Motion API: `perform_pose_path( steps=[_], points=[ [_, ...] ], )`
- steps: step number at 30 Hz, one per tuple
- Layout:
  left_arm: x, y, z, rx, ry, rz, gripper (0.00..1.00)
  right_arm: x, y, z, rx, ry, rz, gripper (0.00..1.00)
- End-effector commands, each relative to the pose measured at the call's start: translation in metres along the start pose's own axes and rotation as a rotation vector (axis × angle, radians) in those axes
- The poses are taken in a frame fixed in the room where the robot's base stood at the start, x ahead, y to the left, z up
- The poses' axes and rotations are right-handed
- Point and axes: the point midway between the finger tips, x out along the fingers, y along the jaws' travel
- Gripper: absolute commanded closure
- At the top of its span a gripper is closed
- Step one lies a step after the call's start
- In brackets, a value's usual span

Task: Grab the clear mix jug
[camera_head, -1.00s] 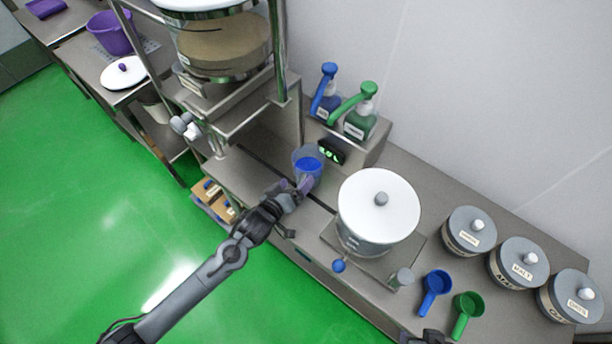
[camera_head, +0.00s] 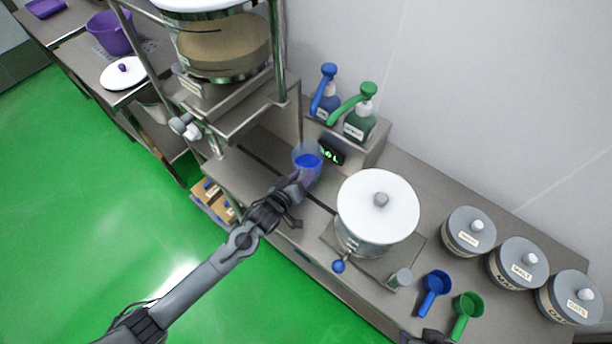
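A clear jug (camera_head: 307,157) with blue showing inside stands on the steel counter, in front of the small green-lit display. A purplish part, perhaps its handle, shows on its near side. My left gripper (camera_head: 299,184) is right at this near side and overlaps the purplish part. Its fingertips are small and partly hidden, so I cannot tell whether they are open or closed around it. A dark piece at the bottom edge, probably my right gripper (camera_head: 427,336), is mostly cut off.
A white-lidded pot (camera_head: 378,205) with a blue-knobbed tap stands right of the jug. Blue (camera_head: 326,95) and green (camera_head: 361,118) pump bottles stand behind. Blue (camera_head: 435,286) and green (camera_head: 467,309) scoops and several lidded tubs (camera_head: 468,232) are on the right. A tall frame with a large vessel rises at left.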

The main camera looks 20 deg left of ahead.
Motion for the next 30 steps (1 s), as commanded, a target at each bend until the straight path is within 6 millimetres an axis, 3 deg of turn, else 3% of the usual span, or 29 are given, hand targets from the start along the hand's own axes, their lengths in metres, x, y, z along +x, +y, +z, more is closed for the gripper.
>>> perform_pose_path(
  steps=[1,7,30],
  points=[
    [-0.0001,-0.0019,0.0017,0.0,-0.003,-0.004,0.72,0.0002,-0.0001,0.0001,0.0,0.0,0.0,0.47],
    [-0.0001,-0.0017,0.0014,0.0,-0.002,-0.003,1.0,0.0003,-0.0001,0.0001,0.0,0.0,0.0,0.47],
    [-0.0001,-0.0005,-0.0001,0.0,0.0,-0.001,1.0,0.0002,0.0021,0.0007,-0.009,-0.002,0.007,0.47]
  ],
)
